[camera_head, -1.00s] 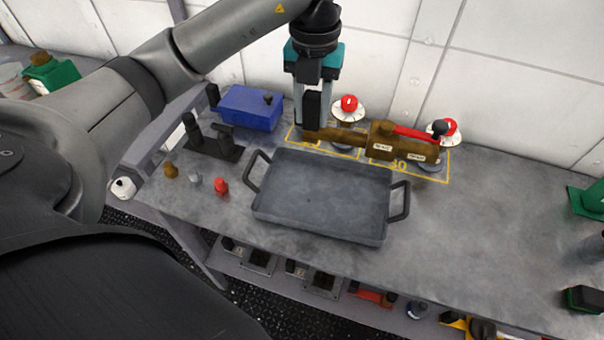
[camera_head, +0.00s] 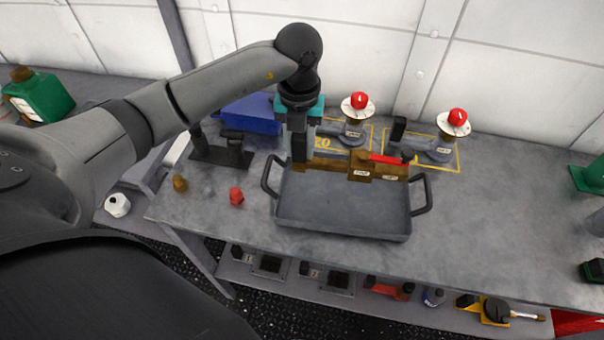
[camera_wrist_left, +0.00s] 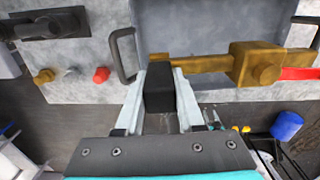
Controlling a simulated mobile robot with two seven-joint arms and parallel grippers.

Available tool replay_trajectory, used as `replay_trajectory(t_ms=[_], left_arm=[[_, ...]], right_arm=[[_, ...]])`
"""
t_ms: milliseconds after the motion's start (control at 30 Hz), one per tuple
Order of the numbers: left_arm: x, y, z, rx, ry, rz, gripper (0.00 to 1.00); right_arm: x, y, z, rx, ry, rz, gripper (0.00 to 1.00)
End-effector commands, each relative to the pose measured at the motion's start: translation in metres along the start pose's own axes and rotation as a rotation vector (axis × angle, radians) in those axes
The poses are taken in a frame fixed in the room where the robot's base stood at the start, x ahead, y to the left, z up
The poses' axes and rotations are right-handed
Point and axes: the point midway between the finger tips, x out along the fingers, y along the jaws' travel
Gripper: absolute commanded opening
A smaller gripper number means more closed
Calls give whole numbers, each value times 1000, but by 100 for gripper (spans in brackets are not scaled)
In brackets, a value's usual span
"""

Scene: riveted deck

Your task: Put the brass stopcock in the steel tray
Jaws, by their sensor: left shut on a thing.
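The brass stopcock (camera_head: 362,168) has a long brass pipe end, a chunky body with pale labels and a red lever. My left gripper (camera_head: 301,163) points down and is shut on its left pipe end. In the left wrist view the stopcock (camera_wrist_left: 258,64) reaches right from the fingertips (camera_wrist_left: 160,72), across the tray (camera_wrist_left: 205,20). My right gripper is out of view.
Two stands with red knobs (camera_head: 360,101) (camera_head: 457,117) stand behind the tray on yellow-outlined spots. A blue box (camera_head: 250,113) and a black fixture (camera_head: 222,153) are at the back left. Small red (camera_head: 237,196) and brass (camera_head: 180,183) pieces lie left of the tray.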

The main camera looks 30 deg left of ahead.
Motion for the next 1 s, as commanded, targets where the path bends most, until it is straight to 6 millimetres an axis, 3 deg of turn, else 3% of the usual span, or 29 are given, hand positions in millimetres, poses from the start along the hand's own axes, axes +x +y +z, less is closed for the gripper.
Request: replay_trajectory(t_ms=[100,200,467,700,1000], left_arm=[[27,0,0,0,2,-2,0],[40,-1,0,0,-1,-3,0],[58,-1,1,0,-2,-3,0],[90,-1,0,1,-1,-4,0],[92,-1,1,1,-3,-4,0]], right_arm=[[2,0,0,0,0,0,66],[3,0,0,0,0,0,66],[4,0,0,-1,1,0,66],[8,0,0,-1,1,0,66],[8,-1,0,-1,1,-1,66]])
